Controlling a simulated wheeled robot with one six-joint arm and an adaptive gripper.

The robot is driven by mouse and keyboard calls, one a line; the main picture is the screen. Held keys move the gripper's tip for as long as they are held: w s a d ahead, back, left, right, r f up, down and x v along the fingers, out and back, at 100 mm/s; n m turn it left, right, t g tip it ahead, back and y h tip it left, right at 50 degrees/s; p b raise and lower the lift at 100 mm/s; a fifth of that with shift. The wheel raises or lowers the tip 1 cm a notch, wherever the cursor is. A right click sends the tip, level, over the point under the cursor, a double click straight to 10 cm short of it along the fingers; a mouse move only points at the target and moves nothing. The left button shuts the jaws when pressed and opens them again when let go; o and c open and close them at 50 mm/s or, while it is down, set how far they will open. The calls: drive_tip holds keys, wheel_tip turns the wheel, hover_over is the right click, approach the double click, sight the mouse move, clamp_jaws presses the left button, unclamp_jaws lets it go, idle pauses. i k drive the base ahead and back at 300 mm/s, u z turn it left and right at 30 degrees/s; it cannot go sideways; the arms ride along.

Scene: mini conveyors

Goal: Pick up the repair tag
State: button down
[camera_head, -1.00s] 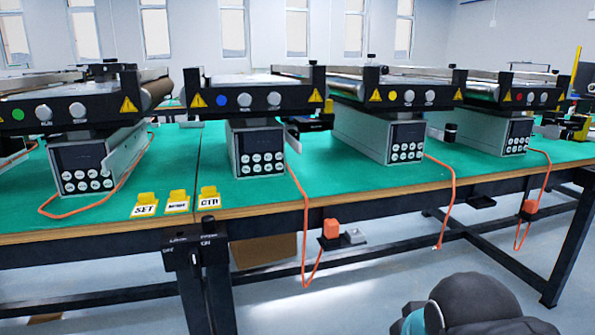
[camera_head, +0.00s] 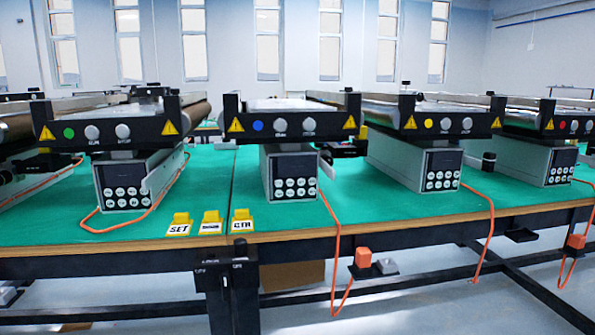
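Three small yellow tags with white label faces stand in a row at the front edge of the green table. The left tag (camera_head: 180,224) reads SET. The middle tag (camera_head: 211,223) has lettering too small and blurred to read. The right tag (camera_head: 242,220) has short lettering that looks like CTH or CTR. I cannot make out the word "repair" on any of them. My gripper is not in view.
The green table (camera_head: 377,206) carries several mini conveyors, including a blue-dot one (camera_head: 289,126) and a yellow-dot one (camera_head: 428,122). Orange cables hang over its front edge. A black bracket (camera_head: 228,275) hangs below the tags. The tabletop around the tags is mostly clear.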

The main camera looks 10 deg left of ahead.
sight(242, 221)
drive_tip(key=z, duration=1.45)
drive_tip(key=i, duration=1.25)
drive_tip(key=u, duration=3.45)
drive_tip(key=i, duration=1)
drive_tip(key=u, duration=0.05)
